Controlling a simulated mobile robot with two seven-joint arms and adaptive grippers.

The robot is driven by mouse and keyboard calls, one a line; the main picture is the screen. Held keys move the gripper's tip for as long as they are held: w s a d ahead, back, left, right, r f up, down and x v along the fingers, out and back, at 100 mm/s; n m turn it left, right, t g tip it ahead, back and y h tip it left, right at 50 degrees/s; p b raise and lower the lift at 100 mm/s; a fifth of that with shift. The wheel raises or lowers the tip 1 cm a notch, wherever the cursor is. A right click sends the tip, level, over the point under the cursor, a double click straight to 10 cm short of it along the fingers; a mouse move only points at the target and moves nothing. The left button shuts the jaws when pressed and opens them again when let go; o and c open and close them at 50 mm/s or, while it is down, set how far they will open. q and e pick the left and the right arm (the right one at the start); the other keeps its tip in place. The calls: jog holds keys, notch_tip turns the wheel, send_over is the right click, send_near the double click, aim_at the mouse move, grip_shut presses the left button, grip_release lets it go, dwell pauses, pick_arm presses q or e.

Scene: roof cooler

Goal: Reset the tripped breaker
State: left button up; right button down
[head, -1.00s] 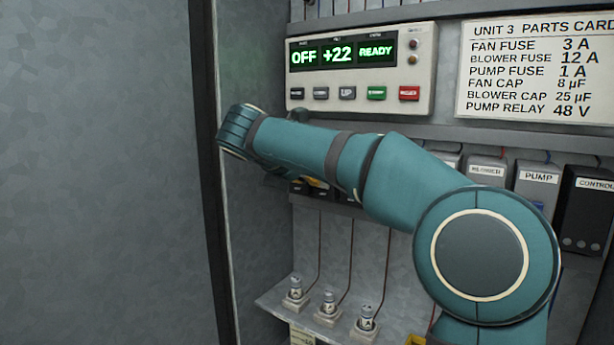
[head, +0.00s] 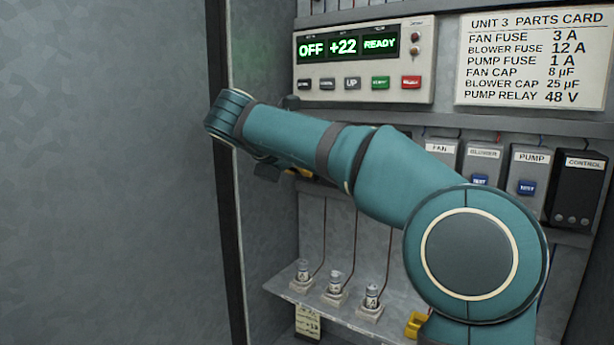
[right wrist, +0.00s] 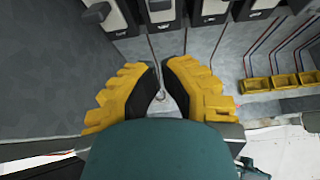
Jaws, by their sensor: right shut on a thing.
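A row of dark modules with pale levers, which look like the breakers (right wrist: 209,10), runs along the top of the right wrist view. I cannot tell which one is tripped. In the head view my teal right arm covers the row. My right gripper (right wrist: 161,80) has yellow fingers with black pads, nearly together just below the row. The control panel (head: 364,60) reads OFF, +22, READY. My left gripper is in neither view.
FAN, BLOWER (head: 480,165), PUMP (head: 528,175) and CONTROL (head: 577,190) boxes stand at right. A shelf (head: 290,290) with several fuses (head: 334,284) lies below the arm. A parts card (head: 530,60) hangs upper right. A cabinet wall closes the left; yellow bins (right wrist: 256,86) sit at right in the wrist view.

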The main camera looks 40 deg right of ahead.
jog(key=v, duration=0.3)
jog(key=r+v, duration=0.1)
jog(key=shift+r, duration=0.1)
jog(key=shift+d, duration=0.1)
dwell(0.5)
